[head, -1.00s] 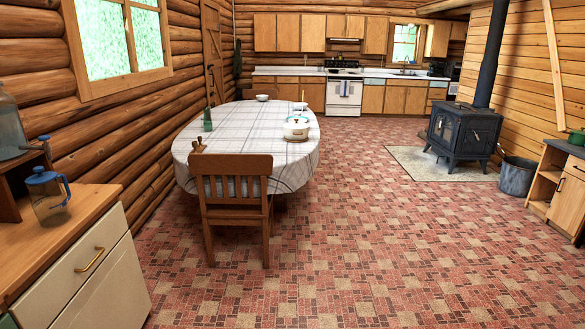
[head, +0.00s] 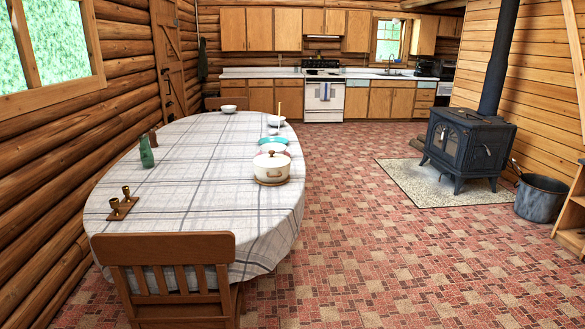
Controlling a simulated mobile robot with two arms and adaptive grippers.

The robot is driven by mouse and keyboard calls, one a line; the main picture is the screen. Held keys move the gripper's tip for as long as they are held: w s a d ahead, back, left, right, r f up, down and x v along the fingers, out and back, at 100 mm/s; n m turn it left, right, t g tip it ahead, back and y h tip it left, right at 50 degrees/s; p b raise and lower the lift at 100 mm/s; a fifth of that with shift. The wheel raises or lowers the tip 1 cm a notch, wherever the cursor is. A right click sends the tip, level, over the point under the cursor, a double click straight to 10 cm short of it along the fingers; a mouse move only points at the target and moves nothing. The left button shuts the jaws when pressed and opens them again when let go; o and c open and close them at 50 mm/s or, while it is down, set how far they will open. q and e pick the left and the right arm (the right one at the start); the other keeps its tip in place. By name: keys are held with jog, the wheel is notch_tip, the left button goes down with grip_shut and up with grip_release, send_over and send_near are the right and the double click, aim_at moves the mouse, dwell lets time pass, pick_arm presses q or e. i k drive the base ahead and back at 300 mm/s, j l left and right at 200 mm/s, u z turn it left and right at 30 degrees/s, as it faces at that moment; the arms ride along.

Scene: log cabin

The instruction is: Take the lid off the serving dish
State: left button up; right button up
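The serving dish (head: 271,172) is a white round pot on the right side of the oval table, on a brown trivet or board. Its pale lid (head: 272,158) with a brown knob sits on top of it. The table (head: 200,170) has a white plaid cloth. Neither of my grippers is in view.
A wooden chair (head: 168,270) stands at the near end of the table. A green bottle (head: 147,152), a brass candle holder (head: 122,204), a teal plate (head: 274,141) and bowls (head: 228,109) are on the table. Floor right of the table is clear up to the black stove (head: 466,148) and metal bucket (head: 542,197).

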aim_at(272, 160)
jog(key=i+l+z, duration=0.15)
jog(key=i+z, duration=0.2)
jog(key=i, duration=0.45)
jog(key=i+j+z, duration=0.1)
jog(key=i+z, duration=0.3)
jog(key=i, duration=0.4)
jog(key=i+u, duration=0.45)
jog(key=i+l+u, duration=0.2)
jog(key=i+u, duration=0.2)
jog(key=i, duration=0.2)
